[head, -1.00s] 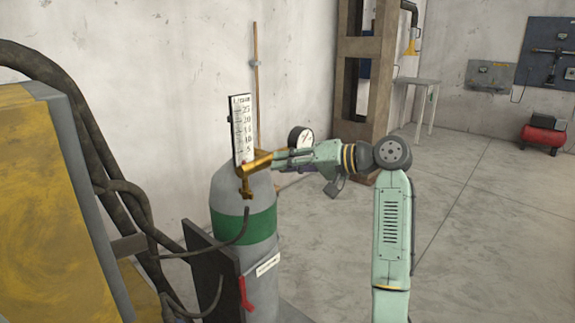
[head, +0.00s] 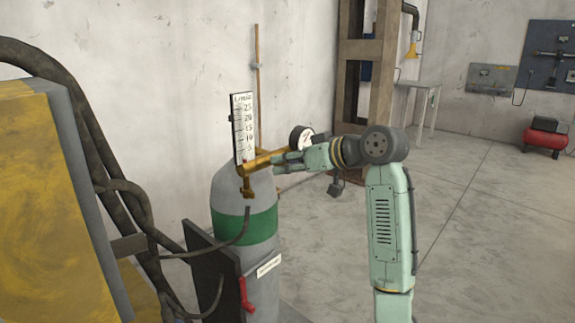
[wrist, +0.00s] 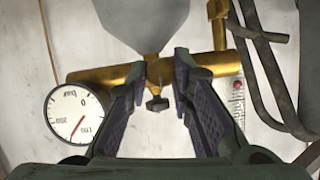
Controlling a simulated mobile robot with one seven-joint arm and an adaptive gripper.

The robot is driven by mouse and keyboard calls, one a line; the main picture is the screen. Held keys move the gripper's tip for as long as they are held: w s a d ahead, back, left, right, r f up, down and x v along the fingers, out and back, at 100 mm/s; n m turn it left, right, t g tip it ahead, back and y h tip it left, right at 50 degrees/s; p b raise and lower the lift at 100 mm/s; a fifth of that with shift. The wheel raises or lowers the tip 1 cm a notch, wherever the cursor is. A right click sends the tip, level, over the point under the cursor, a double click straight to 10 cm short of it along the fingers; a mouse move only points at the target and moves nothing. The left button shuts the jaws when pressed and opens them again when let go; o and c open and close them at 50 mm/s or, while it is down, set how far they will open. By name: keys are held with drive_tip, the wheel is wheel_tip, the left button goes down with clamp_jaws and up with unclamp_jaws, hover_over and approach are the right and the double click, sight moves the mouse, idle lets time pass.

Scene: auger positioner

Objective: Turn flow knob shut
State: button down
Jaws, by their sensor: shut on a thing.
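The flow knob (wrist: 157,103) is a small black knob on a short stem under a brass pipe (wrist: 95,75). It lies between the two fingers of my gripper (wrist: 160,68) in the wrist view. My gripper is shut on it with the fingers still well apart; the exact contact is hard to see. In the head view my gripper (head: 283,162) reaches the right end of the brass fitting (head: 262,160), and the knob is hidden there. The white flow scale (head: 244,125) stands upright above the fitting; its lower part shows in the wrist view (wrist: 238,100).
A round pressure gauge (head: 299,138) sits close behind my gripper, and in the wrist view (wrist: 77,114) left of it. A grey cylinder with a green band (head: 245,227) stands below. Hoses (head: 75,105) and a yellow cabinet (head: 35,200) are left.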

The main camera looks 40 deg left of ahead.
idle(0.5)
drive_tip(key=c, duration=1.4)
unclamp_jaws()
drive_tip(key=v, duration=1.2)
drive_tip(key=shift+s, duration=0.1)
